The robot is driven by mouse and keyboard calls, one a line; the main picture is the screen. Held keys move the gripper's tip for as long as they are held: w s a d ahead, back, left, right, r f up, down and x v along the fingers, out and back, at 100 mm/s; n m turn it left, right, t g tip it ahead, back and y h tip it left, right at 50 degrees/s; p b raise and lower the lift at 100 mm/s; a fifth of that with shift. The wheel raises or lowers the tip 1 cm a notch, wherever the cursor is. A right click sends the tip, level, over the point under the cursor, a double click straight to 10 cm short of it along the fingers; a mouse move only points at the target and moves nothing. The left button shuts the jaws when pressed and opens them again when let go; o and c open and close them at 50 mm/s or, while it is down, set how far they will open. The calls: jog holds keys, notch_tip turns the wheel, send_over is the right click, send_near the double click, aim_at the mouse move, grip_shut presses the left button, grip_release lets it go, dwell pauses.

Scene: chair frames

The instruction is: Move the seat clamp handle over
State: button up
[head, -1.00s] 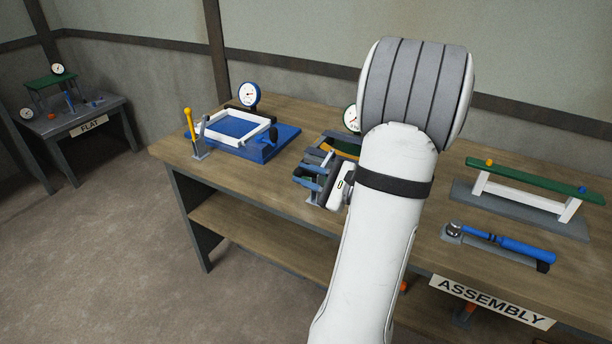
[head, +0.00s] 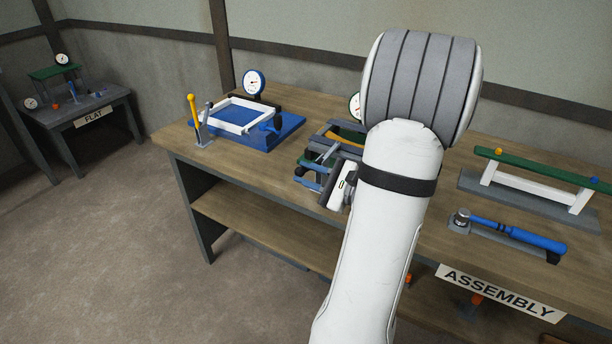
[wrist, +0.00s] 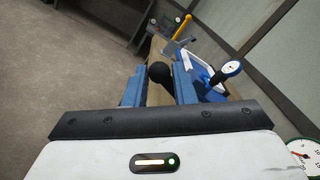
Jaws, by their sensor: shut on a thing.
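In the wrist view a black ball knob (wrist: 160,73), which looks like the clamp handle's end, sits between the two blue fingers of my gripper (wrist: 159,88). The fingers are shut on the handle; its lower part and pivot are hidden. In the head view my gripper (head: 312,176) is at the front edge of the middle fixture (head: 345,130), left of my white forearm. The wrist and forearm cover much of this fixture, so the handle's angle is hard to tell there.
A blue fixture (head: 287,133) holds a white frame (head: 226,127) at the left, with a dial gauge (head: 254,83) behind and a yellow-handled lever (head: 193,112) beside it. A green-topped stand (head: 535,168) and a blue-handled tool (head: 520,236) lie right. The bench's front left is clear.

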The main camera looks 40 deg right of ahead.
jog(key=shift+f, duration=0.1)
jog(key=shift+s+a+f+b, duration=0.1)
jog(key=shift+a+f+b, duration=0.05)
jog(key=shift+f+b, duration=0.35)
jog(key=shift+r, duration=0.1)
jog(key=o, duration=0.9)
jog(key=shift+c, duration=0.2)
jog(key=v, duration=0.7)
jog(key=shift+s+d, duration=0.2)
jog(key=shift+s, duration=0.15)
